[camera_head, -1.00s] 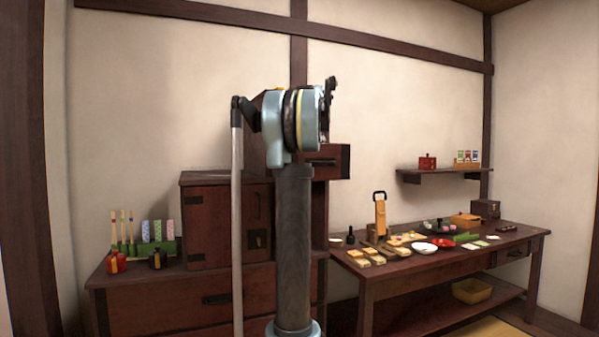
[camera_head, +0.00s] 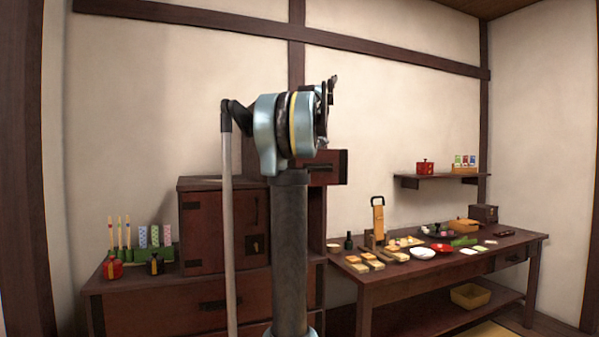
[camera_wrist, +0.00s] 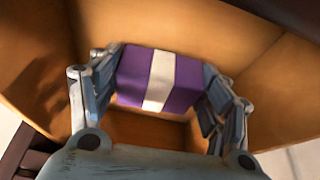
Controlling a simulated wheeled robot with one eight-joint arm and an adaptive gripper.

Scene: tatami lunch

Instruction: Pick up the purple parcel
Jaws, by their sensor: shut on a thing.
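The purple parcel (camera_wrist: 133,75) with a pale band around its middle shows in the wrist view. My gripper (camera_wrist: 162,88) has one finger on each side of it and is shut on it. The parcel is inside or just over an orange-brown wooden compartment (camera_wrist: 200,28), whose walls surround it. I cannot tell whether it touches the bottom. In the head view my arm hides the gripper and the parcel.
In the head view, a drawer (camera_head: 330,167) stands pulled out behind my arm. A dark wooden cabinet (camera_head: 197,232) is at left. A low table (camera_head: 380,283) with food and dishes is at right. A small shelf (camera_head: 437,180) hangs above it.

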